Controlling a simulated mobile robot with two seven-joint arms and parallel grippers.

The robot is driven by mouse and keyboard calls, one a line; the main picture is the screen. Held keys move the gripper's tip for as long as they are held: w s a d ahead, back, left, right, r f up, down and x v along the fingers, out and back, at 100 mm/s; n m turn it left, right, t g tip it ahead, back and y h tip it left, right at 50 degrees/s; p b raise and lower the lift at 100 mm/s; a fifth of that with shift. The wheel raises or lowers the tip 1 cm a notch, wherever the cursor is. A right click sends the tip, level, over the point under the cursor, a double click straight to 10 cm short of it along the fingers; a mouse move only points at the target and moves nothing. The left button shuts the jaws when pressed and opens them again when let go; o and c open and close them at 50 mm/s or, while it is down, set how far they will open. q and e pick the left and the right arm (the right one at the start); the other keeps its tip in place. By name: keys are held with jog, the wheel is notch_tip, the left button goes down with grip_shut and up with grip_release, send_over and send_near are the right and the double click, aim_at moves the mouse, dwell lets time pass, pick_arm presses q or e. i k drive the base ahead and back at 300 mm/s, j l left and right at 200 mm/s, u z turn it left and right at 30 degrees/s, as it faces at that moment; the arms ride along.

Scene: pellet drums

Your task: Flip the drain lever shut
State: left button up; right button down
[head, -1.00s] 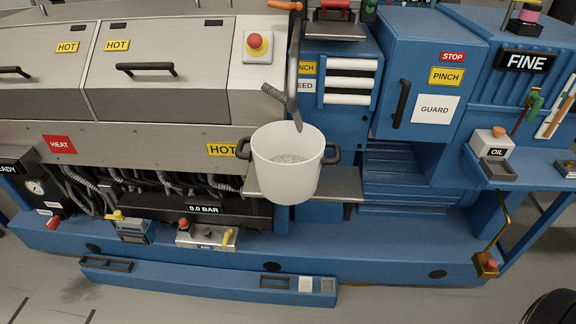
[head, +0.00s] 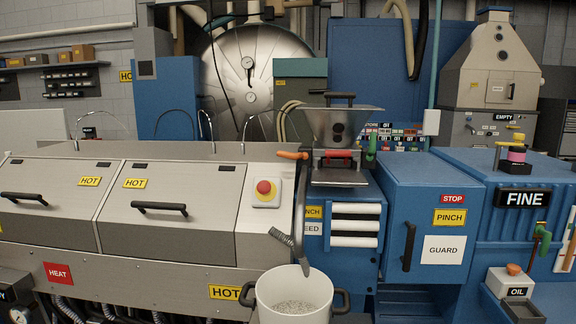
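No label that I can read says drain. An orange-handled lever (head: 292,155) sticks out near level to the left at the top of a grey drop pipe (head: 299,215), beside the steel hopper (head: 339,122). The pipe runs down over a white pot (head: 293,312), which has dark handles and holds pale pellets. A green handle (head: 371,149) stands upright right of the hopper, and a red handle (head: 338,154) crosses its front. I cannot tell from the picture whether the orange lever's valve is open. Neither of my grippers is in view.
A red emergency button (head: 264,188) sits on the grey hot covers (head: 160,207) at left. A blue guard door (head: 425,220) and a blue FINE unit (head: 525,205) stand at right. A pellet bin marked EMPTY (head: 492,70) is behind.

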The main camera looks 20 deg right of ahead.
aim_at(304, 156)
jog(key=i+l+z, duration=0.2)
jog(key=i+z, duration=0.7)
